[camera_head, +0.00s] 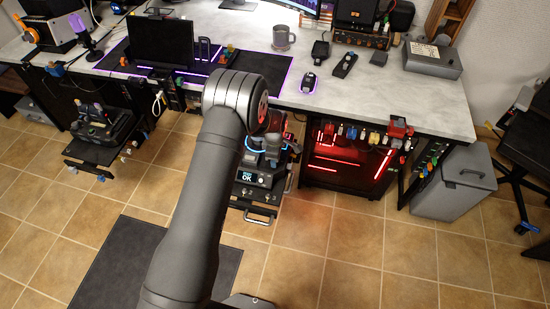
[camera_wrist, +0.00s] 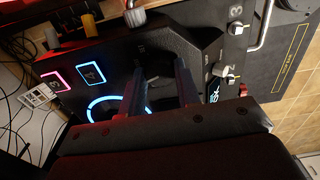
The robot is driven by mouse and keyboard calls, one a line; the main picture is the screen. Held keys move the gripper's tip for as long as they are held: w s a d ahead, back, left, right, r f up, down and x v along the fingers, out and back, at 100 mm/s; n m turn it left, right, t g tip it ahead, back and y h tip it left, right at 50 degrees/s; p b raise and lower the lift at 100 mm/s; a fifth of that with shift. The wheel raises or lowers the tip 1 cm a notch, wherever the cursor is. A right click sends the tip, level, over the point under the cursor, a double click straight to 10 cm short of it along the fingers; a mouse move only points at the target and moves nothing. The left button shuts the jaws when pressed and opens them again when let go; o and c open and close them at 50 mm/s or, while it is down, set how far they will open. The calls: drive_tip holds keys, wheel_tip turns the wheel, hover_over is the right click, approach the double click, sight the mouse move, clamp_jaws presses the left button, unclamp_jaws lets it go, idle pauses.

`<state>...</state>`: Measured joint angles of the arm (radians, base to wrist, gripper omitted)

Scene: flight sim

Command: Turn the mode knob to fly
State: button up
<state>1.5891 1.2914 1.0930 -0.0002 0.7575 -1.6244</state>
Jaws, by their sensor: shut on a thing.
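In the wrist view my gripper (camera_wrist: 163,92) reaches down to a dark control panel (camera_wrist: 205,42). Its two dark fingers are closed around a dark part between them, which seems to be the mode knob. The fingers and shadow hide most of that part, and I cannot read its setting. A glowing blue ring (camera_wrist: 92,112) lies just left of the fingers. In the head view the panel's lit screen, reading OK (camera_head: 250,179), shows below my wrist, and my arm covers part of the panel.
Small switches labelled 2 (camera_wrist: 231,73) and 3 (camera_wrist: 238,28) stand right of the fingers. Lit pink (camera_wrist: 55,80) and blue (camera_wrist: 91,72) square buttons are at the left. The desk (camera_head: 430,100) is above, with a red-lit case (camera_head: 345,160) beside the panel.

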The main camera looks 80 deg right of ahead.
drive_tip(key=shift+n, duration=0.3)
drive_tip(key=o, duration=1)
drive_tip(key=shift+r, duration=0.1)
wheel_tip(320, 180, up, 17)
drive_tip(key=shift+r, duration=0.15)
wheel_tip(320, 180, down, 18)
drive_tip(key=shift+r, duration=0.25)
idle(0.5)
drive_tip(key=shift+r, duration=0.1)
